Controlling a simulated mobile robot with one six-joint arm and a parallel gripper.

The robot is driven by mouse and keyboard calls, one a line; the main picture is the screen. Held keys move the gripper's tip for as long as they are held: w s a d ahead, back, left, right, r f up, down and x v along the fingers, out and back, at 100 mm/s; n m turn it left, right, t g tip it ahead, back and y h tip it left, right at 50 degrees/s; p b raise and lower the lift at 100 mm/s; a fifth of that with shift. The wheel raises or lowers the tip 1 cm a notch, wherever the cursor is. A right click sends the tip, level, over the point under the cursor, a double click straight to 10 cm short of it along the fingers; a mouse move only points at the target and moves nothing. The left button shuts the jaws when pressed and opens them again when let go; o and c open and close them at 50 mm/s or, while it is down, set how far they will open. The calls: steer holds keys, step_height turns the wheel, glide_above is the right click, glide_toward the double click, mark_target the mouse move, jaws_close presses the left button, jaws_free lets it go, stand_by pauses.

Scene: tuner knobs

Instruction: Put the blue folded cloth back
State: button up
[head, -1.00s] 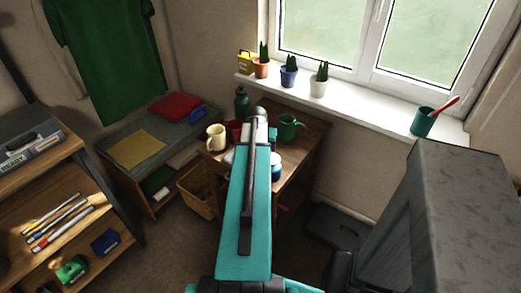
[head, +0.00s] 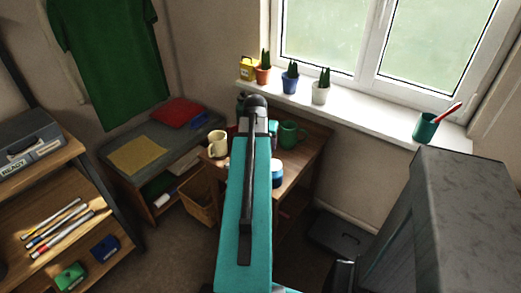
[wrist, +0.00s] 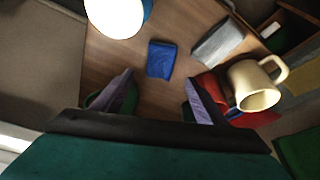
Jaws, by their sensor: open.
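The blue folded cloth (wrist: 161,59) lies flat on the wooden table (wrist: 185,16) in the wrist view, just beyond the fingertips. My gripper (wrist: 158,80) is open, with nothing between its two fingers. The cloth lies in line with the gap, apart from both fingers. In the head view my arm hides the gripper and the tabletop cloth. A small blue item (head: 199,118) lies on the grey bench (head: 143,137) beside a red folded cloth (head: 179,112); I cannot tell exactly what it is.
A grey block-like item (wrist: 217,41) lies right of the cloth. A cream mug (wrist: 255,86) and a red item (wrist: 208,86) stand close to the right finger. A blue-and-white container (wrist: 118,14) is at upper left. A green mug (head: 291,134) stands on the table; a yellow cloth (head: 139,155) lies on the bench.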

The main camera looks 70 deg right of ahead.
steer(key=shift+v, duration=1.25)
